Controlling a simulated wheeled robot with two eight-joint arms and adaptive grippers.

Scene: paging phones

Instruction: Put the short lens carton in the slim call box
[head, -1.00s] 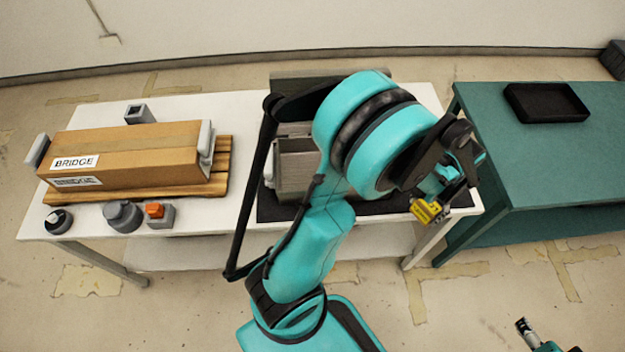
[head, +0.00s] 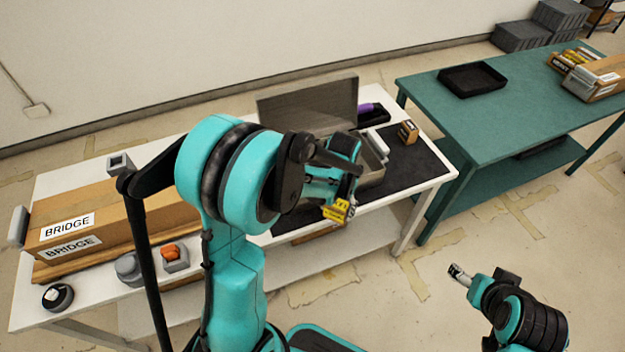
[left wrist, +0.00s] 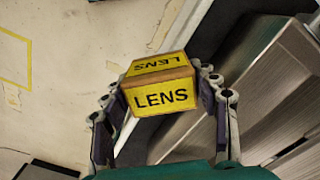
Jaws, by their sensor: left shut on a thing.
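The yellow lens carton (head: 340,211), marked LENS, is held between the fingers of my left gripper (head: 345,197). In the left wrist view the carton (left wrist: 163,98) sits between both fingers (left wrist: 160,110), its lettered faces showing. A grey metal box (head: 374,178) with its lid (head: 312,108) raised stands on the dark mat; I take it for the slim call box. My left arm and gripper hide much of its front and inside. The carton appears in front of the box, apart from it. My right gripper (head: 457,272) is low at the right, over the floor; its jaws are too small to read.
A small brown carton (head: 408,131) stands on the mat right of the box. A long BRIDGE carton (head: 110,222) and small grey devices (head: 175,258) occupy the left of the white table. The green table (head: 455,115) at right holds a black tray (head: 472,79) and cartons (head: 597,82).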

